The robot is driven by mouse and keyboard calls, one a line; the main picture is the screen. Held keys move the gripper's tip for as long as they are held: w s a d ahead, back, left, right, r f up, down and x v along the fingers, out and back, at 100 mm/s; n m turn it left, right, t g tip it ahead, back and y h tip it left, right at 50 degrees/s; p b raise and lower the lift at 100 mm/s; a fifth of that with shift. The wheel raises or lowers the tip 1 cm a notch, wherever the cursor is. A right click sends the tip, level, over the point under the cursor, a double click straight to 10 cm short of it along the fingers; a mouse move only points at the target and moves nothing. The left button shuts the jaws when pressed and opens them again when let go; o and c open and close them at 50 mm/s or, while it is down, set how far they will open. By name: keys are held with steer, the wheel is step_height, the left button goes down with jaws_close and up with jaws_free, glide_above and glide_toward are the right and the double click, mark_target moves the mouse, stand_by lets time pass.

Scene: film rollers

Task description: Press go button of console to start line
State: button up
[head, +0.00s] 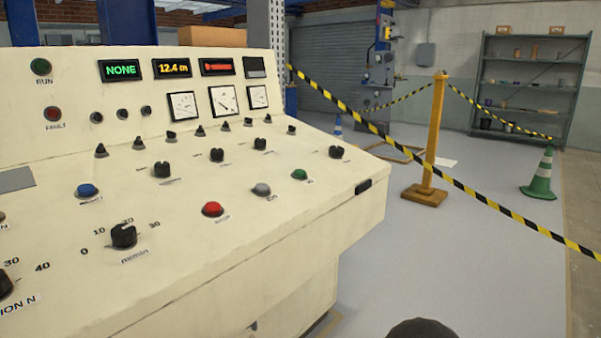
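The cream console (330,225) fills the left of the head view, with a sloped desk and an upright back panel. A green button (299,174) is at the right of the desk; its small label is too blurred to read. Left of it are a grey button (261,189), a red button (212,209) that seems labelled STOP, and a blue button (87,190). The back panel has a green RUN lamp (40,66), a red FAULT lamp (53,113) and a display reading NONE (120,70).
Several black knobs and toggles stand up from the desk around the buttons, including a large dial (124,236). Yellow-black tape runs from behind the console past a yellow post (433,130). A green cone (541,175) stands at right. Grey floor (440,260) right of the console is open.

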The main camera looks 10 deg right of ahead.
jaws_close()
stand_by(1.5)
